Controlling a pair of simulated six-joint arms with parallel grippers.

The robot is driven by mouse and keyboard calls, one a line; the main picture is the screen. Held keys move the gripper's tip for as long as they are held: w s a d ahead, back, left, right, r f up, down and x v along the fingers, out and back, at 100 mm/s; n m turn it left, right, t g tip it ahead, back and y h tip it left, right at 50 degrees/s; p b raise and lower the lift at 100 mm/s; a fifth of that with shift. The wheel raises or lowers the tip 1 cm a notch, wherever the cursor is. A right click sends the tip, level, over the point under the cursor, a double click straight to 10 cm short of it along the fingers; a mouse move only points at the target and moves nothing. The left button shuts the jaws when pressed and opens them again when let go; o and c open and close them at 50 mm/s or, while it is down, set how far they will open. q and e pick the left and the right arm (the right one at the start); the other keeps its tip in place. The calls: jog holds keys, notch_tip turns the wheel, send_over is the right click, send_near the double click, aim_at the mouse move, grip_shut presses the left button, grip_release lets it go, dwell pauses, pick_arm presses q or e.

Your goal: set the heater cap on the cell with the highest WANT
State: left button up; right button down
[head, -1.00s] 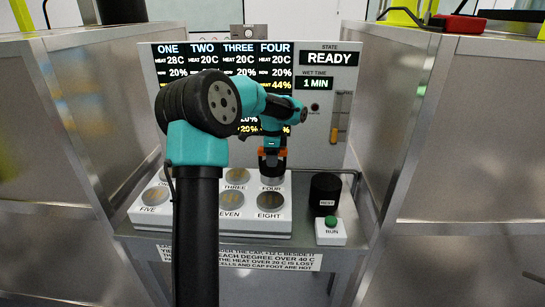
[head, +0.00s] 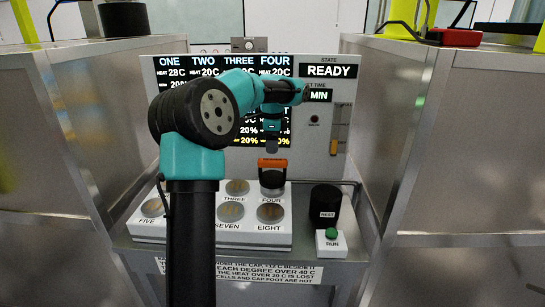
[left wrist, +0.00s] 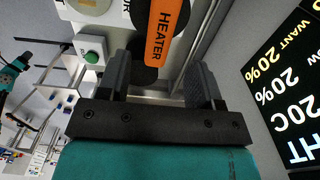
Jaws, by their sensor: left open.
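The heater cap (head: 272,177), black with an orange top bar, sits upright on the cell marked FOUR on the white cell block (head: 180,232). Its orange bar reading HEATER (left wrist: 166,30) shows in the left wrist view. My left gripper (head: 271,145) is open and empty above the cap, apart from it; its two fingers (left wrist: 158,82) stand wide in the wrist view. My right gripper does not show.
Right of the block stand a black cylinder marked REST (head: 325,204) and a white box with a green RUN button (head: 331,240). STATE reads READY. Metal cabinets (head: 455,150) wall both sides. A placard (head: 240,270) hangs at the bench front.

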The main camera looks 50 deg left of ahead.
pick_arm(q)
jog(key=shift+r, duration=1.3)
